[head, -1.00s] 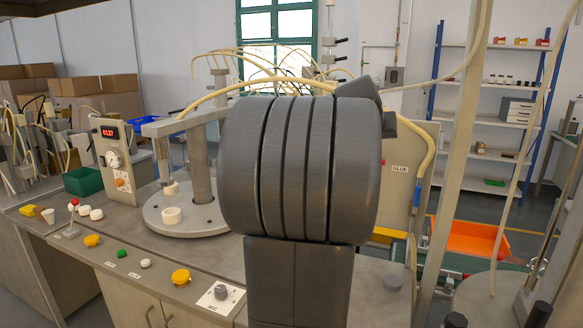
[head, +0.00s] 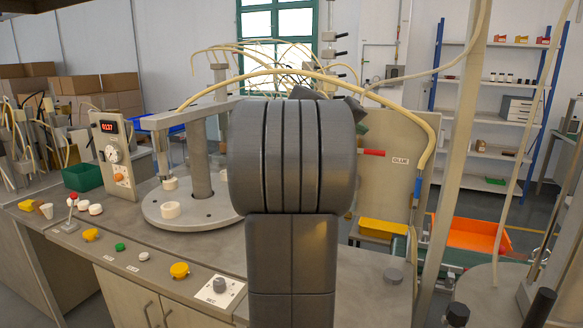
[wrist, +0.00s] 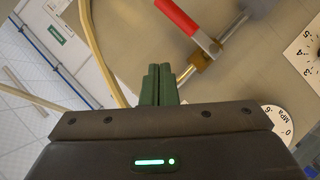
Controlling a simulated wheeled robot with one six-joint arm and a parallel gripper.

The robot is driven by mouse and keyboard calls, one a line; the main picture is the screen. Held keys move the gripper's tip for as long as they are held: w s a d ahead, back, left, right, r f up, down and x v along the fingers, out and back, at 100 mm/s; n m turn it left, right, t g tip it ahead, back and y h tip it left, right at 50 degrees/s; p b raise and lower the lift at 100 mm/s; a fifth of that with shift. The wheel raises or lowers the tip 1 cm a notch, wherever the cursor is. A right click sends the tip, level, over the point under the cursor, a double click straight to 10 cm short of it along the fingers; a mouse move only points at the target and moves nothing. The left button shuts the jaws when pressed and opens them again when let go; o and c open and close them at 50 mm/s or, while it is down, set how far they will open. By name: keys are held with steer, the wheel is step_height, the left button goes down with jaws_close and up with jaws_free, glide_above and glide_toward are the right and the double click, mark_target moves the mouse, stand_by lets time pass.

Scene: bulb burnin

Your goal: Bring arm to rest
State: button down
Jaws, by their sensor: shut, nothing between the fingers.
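My gripper (wrist: 158,70) shows in the wrist view with its two dark green fingers pressed together and nothing between them. Its dark body fills the lower part of that view. In the head view my grey arm stands upright in the middle and hides most of my gripper and part of the bench behind. In the wrist view a red-handled lever on a brass fitting (wrist: 187,22) lies beyond the fingertips, and a white gauge (wrist: 276,122) sits to the right. The fingers appear apart from both.
A round turntable (head: 165,212) with white cups stands left of my arm. Knobs, including a yellow one (head: 180,270), line the bench front. A grey panel marked GLUE (head: 392,185), a pale post (head: 457,150) and an orange bin (head: 475,236) are at the right.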

steer(key=shift+w+a+f+n+t+h+p, duration=0.15)
steer(key=shift+w+a+n+h+p, duration=0.15)
steer(key=shift+a+n+h+p, duration=0.55)
steer(key=shift+w+a+f+n+t+h+p, duration=0.15)
steer(key=shift+w+a+n+h+p, duration=0.35)
steer(key=shift+n, duration=0.6)
steer(key=shift+w+a+f+n+t+h+p, duration=0.1)
steer(key=shift+w+a+n+t+h+p, duration=0.1)
steer(key=shift+a+n+h+p, duration=0.65)
steer(key=shift+s, duration=0.1)
